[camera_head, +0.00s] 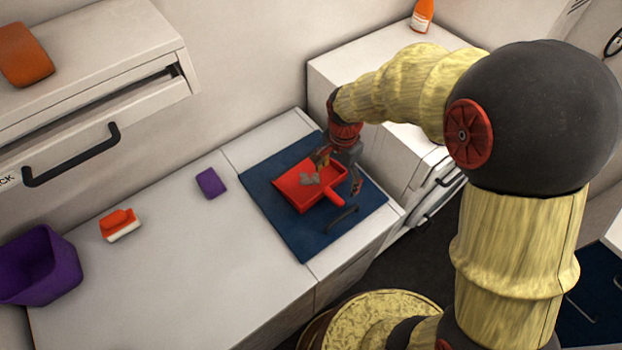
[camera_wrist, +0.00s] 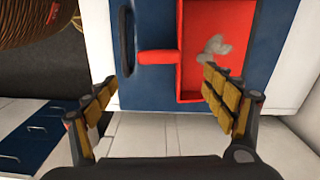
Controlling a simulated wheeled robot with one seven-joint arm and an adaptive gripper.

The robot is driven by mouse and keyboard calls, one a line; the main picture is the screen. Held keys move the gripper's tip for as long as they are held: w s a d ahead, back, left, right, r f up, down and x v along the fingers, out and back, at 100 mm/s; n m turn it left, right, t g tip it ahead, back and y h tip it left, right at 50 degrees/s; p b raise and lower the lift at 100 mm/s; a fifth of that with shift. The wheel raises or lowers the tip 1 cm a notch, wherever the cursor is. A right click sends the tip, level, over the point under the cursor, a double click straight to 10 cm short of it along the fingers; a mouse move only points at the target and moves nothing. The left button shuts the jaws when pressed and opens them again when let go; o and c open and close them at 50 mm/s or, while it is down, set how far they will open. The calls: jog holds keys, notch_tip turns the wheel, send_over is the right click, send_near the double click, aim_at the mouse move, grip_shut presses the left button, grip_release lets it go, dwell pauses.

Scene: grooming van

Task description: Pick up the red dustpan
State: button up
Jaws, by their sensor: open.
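The red dustpan (camera_head: 309,187) lies on a dark blue mat (camera_head: 272,213) on the white counter, its short handle pointing to the lower right. A grey clump (camera_head: 309,180) sits in its pan. My gripper (camera_head: 338,172) is over the far right side of the dustpan. In the wrist view the gripper (camera_wrist: 158,100) is open and empty. The dustpan (camera_wrist: 205,85) shows beyond the fingertips, with its handle between the fingers and the right finger overlapping the pan's edge. I cannot tell whether that finger touches it.
A dark curved handle (camera_head: 341,215) lies on the mat beside the dustpan. A purple block (camera_head: 211,183), an orange-and-white brush (camera_head: 119,224) and a purple bin (camera_head: 38,265) stand to the left. A white cabinet (camera_head: 388,110) rises behind my gripper. The counter's middle is clear.

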aim_at(335, 193)
notch_tip(335, 193, down, 8)
jog(key=shift+r+b, duration=0.1)
jog(key=shift+b, duration=0.4)
jog(key=c, duration=0.4)
jog(key=c, duration=0.8)
